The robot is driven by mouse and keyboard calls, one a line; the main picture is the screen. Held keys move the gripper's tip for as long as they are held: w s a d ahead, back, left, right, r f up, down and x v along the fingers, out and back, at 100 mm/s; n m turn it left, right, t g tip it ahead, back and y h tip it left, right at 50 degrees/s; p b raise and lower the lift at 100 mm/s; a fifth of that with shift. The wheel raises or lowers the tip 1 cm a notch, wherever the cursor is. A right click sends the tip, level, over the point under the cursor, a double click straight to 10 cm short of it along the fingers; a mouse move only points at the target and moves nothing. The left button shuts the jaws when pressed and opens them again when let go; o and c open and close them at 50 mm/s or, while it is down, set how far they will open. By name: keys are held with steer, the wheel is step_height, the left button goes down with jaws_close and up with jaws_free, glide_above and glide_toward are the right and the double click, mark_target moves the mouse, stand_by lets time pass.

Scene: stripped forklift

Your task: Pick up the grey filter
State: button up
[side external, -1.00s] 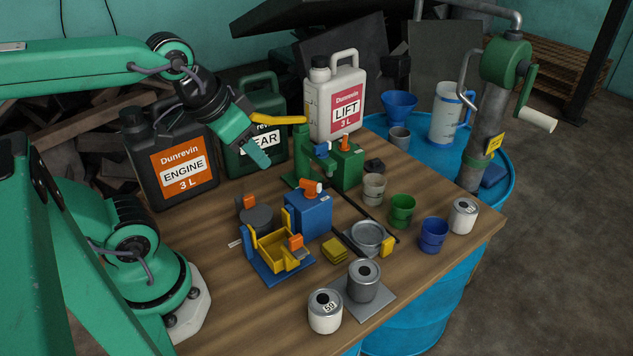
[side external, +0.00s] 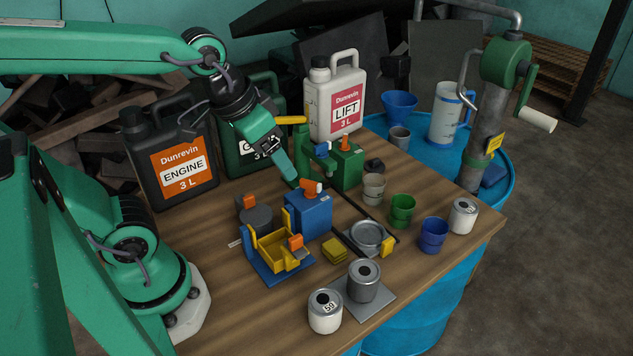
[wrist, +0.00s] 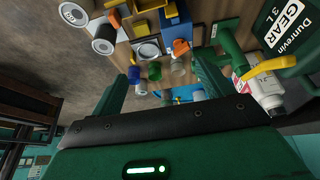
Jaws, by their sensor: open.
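The grey filter (side external: 364,282) is a grey metal can standing upright on a flat grey plate (side external: 383,307) near the front edge of the table. In the wrist view the grey filter (wrist: 104,39) shows at the upper left, beyond my left-hand finger. My gripper (side external: 285,170) hangs above the back of the table, near the blue block and well behind and to the left of the filter. In the wrist view my gripper (wrist: 160,78) has its two green fingers wide apart with nothing held between them. The filter is fully visible and apart from my gripper.
A white can (side external: 325,312) stands just left of the filter, and another (side external: 464,216) stands at the right. A blue block (side external: 308,216) and yellow tray (side external: 272,252) lie between gripper and filter. Cups (side external: 402,211) stand right. Large jugs (side external: 181,160) line the back.

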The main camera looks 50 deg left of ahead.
steer(key=w+d+f+m+g, duration=0.1)
steer(key=w+d+f+g, duration=0.2)
steer(key=w+d+f, duration=0.4)
steer(key=g, duration=0.2)
glide_above(366, 270)
steer(key=shift+m, duration=0.3)
steer(key=f, duration=0.5)
steer(key=shift+a+f, duration=0.2)
steer(key=shift+a, duration=0.15)
steer(key=shift+d+f, duration=0.3)
steer(key=shift+f, duration=3.75)
steer(key=c, duration=1.2)
steer(key=shift+r, duration=0.2)
